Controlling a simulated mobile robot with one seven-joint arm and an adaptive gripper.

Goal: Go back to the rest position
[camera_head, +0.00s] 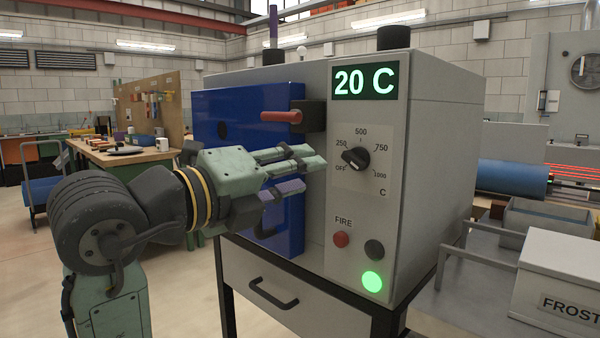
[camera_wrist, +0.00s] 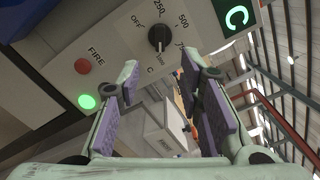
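My gripper (camera_head: 308,172) is open and empty, held in front of the grey kiln (camera_head: 450,130), left of its control panel. The wrist view also shows my gripper (camera_wrist: 161,70) with its two purple-padded fingers spread apart. The display (camera_head: 364,80) reads 20 C. The green light (camera_head: 372,281) is lit below the red FIRE button (camera_head: 341,239). The blue door (camera_head: 230,105) appears shut, partly hidden behind my gripper.
A red handle (camera_head: 281,117) sticks out just above my gripper. A drawer (camera_head: 300,300) is under the kiln. A workbench (camera_head: 125,158) stands at the back left. A white box (camera_head: 560,265) marked FROST and grey rails stand at the right.

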